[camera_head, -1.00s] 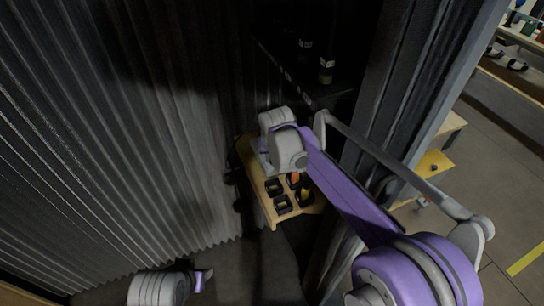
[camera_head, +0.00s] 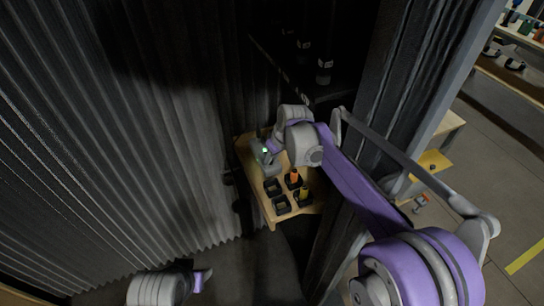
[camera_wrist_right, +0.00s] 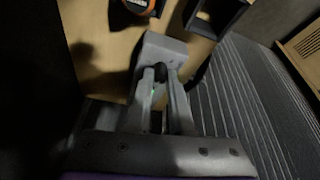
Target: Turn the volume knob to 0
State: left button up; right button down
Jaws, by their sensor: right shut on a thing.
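A small grey box (camera_head: 266,168) with a green light stands on the wooden table, at its far left part. In the right wrist view the grey box (camera_wrist_right: 165,48) lies just beyond my fingers, with a small dark knob (camera_wrist_right: 160,72) on it. My right gripper (camera_head: 268,150) is at the box; in the wrist view its fingers (camera_wrist_right: 161,82) are closed around the knob. The knob's pointer and any scale are too dark or hidden to read. My left arm's end (camera_head: 200,281) is low at the bottom left, its fingers not clear.
The wooden table (camera_head: 259,204) also holds several black square holders (camera_head: 282,205), some with orange or yellow items (camera_head: 294,176). A grey corrugated curtain (camera_head: 130,150) is close on the left. A dark shelf with bottles (camera_head: 323,72) is behind.

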dwell(0.3)
jog(key=c, duration=0.8)
grip_release()
